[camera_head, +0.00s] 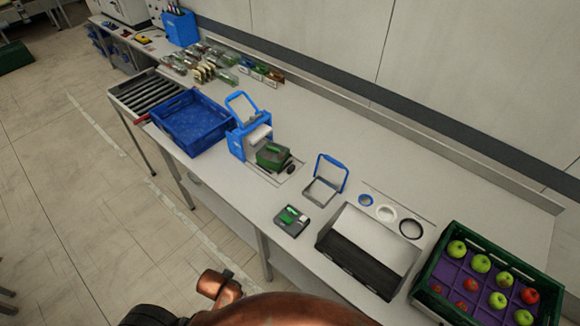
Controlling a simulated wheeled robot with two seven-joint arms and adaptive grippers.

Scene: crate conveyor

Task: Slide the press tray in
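The blue press (236,143) stands on the long light worktop, with its blue handle (240,103) raised and a white block (258,134) in its frame. A green tray (273,155) sticks out of the press's front, toward the lower right of the picture. It looks pulled out, with a dark knob (290,169) beside its outer end. Whether anything lies in the tray is too small to tell. Neither of my grippers shows; only copper-coloured parts of my own body are at the bottom edge.
A blue crate (190,122) stands left of the press, by a roller conveyor (145,93). Right of it are a blue-handled frame (324,188), a small grey device (291,221), a sloped bin (368,248), rings (386,213) and a fruit crate (450,225).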

